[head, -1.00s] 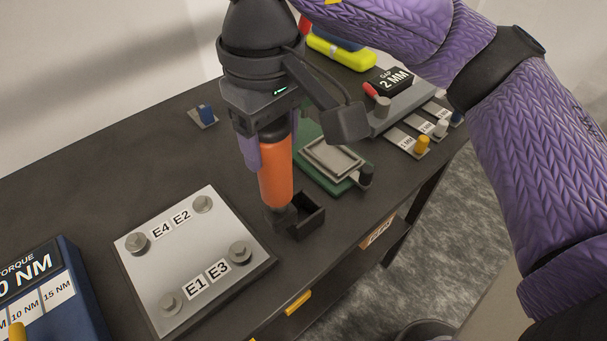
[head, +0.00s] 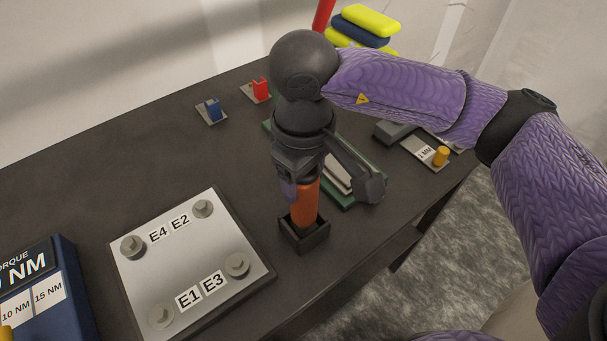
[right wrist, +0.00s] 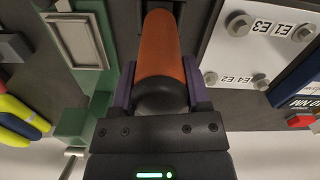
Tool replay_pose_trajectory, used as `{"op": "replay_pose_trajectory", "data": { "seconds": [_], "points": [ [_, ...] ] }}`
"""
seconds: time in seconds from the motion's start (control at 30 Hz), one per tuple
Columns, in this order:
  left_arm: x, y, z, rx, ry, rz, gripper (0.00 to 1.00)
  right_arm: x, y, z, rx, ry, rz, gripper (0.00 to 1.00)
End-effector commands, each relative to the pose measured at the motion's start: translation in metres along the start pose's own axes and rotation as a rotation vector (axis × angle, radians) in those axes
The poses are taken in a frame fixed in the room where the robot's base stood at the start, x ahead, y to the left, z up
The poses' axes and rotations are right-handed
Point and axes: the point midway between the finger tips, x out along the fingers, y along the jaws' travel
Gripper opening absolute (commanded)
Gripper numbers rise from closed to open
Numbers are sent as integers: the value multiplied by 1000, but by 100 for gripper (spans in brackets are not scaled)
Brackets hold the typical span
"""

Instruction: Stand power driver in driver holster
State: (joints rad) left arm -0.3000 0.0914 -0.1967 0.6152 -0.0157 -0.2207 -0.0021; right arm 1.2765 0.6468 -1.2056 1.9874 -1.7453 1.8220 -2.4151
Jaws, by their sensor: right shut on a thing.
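The power driver (head: 304,203) is an orange cylinder with a dark end, and it stands about upright. Its lower end is inside the mouth of the driver holster (head: 318,238), a small dark open box near the bench's front edge. Whether it touches the bottom is hidden. My right gripper (head: 297,187) is above the holster, shut on the upper part of the driver. In the right wrist view the driver (right wrist: 162,55) lies between the two purple fingers of the gripper (right wrist: 163,88). My left gripper is not in view.
A grey plate (head: 190,262) with several bolts lies left of the holster. A blue torque box (head: 72,268) is at far left. A green fixture (head: 349,204) stands close behind the holster. Blue (head: 212,110) and red (head: 261,89) small blocks sit at the back.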

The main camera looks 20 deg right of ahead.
Motion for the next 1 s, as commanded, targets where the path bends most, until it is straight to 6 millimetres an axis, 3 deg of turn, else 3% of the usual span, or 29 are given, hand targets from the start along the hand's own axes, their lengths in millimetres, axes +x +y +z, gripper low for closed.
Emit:
{"op": "replay_pose_trajectory", "data": {
  "seconds": [0.23, 0.27, 0.4, 0.77, 0.87, 1.0],
  "points": [
    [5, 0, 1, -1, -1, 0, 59, 3, 0, 0, 0, 1, 0, 2],
    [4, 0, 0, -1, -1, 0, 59, 3, 0, 0, 0, 0, 1, 65],
    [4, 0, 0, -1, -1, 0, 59, 2, 0, 0, 0, 0, 1, 94],
    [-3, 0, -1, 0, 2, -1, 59, -5, 0, 0, 0, 0, 0, 96],
    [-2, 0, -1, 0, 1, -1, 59, -22, 0, -1, 0, 5, 2, 96],
    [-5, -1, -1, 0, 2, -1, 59, -60, 0, -1, 0, 6, 3, 96]
  ]
}}
